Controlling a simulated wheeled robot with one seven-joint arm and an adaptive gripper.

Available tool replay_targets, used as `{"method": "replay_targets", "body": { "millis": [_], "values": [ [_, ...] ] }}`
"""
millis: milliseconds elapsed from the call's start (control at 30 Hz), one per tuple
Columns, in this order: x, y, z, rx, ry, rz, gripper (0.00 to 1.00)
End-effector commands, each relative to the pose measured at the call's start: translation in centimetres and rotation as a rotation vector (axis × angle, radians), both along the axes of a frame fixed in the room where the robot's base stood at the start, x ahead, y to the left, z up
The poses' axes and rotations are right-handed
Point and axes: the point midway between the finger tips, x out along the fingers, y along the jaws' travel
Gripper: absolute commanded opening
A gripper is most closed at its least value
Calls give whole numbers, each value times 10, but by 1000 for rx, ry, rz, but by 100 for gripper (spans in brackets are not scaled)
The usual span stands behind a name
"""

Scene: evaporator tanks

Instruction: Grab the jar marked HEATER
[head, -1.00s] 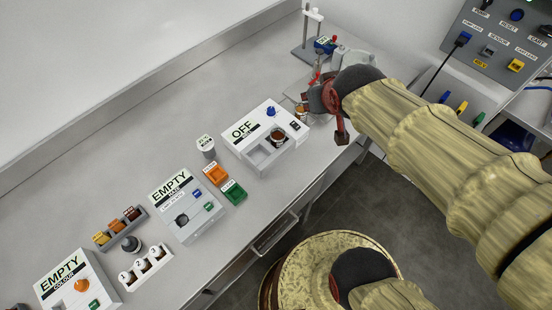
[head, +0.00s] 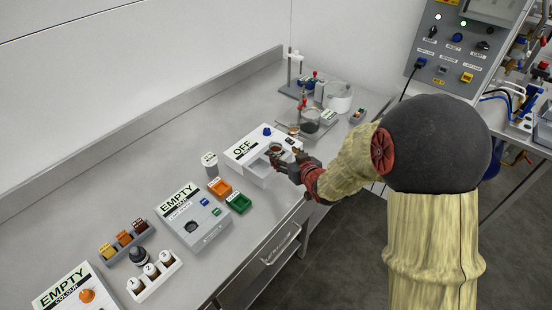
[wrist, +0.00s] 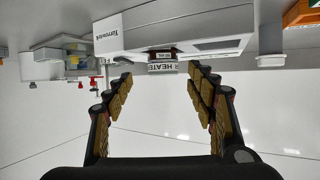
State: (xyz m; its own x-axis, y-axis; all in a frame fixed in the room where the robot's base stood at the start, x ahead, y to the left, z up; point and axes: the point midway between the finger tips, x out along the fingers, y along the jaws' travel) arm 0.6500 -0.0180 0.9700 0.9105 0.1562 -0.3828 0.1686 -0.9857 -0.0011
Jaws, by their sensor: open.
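The jar marked HEATER (wrist: 163,62) shows between and just beyond my fingertips in the wrist view, which looks upside down. Its white label reads "HEATER" in part; the rest is cut off or turned away. In the head view a small dark-topped jar (head: 277,149) sits at the recess of the white box marked OFF (head: 244,149), partly hidden by my gripper (head: 281,163). My gripper (wrist: 160,74) is open, with one finger to each side of the jar. I see no contact.
The white box (wrist: 190,28) is close beyond the fingertips. Another small jar (head: 293,130) stands beside it, near a stand (head: 291,68).

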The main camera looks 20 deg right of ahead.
Motion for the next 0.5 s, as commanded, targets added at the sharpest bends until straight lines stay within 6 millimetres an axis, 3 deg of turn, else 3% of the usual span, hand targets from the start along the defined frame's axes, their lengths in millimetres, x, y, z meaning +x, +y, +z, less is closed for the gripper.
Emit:
{"method": "replay_targets", "body": {
  "millis": [500],
  "values": [
    [51, 14, -17, -1, 0, 0, 56]
  ]
}}
